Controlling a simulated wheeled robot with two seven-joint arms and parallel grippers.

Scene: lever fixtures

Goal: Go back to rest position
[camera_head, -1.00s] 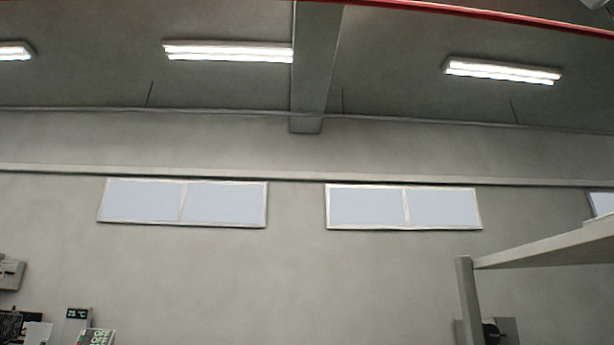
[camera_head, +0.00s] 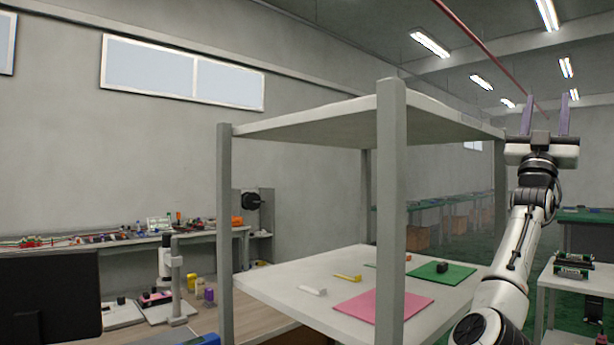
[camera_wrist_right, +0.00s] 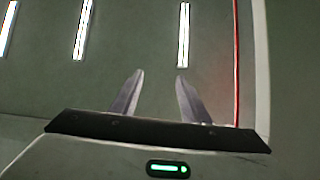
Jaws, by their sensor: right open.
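My right gripper (camera_head: 546,118) is raised at the right of the head view, its two fingers pointing up and standing apart. It is open with nothing between the fingers. In the right wrist view the same open fingers (camera_wrist_right: 157,95) show against the ceiling, touching nothing. My right arm reaches up from the bottom right, in front of the right side of a shelf frame (camera_head: 391,180). My left gripper is in neither view. No lever can be made out clearly.
The shelf's lower board (camera_head: 270,290) holds a pink mat (camera_head: 385,303), a green mat (camera_head: 445,272) and small blocks. A long bench (camera_head: 125,245) with clutter runs along the left wall. A dark monitor (camera_head: 48,300) is at lower left. A small white table (camera_head: 580,278) stands right.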

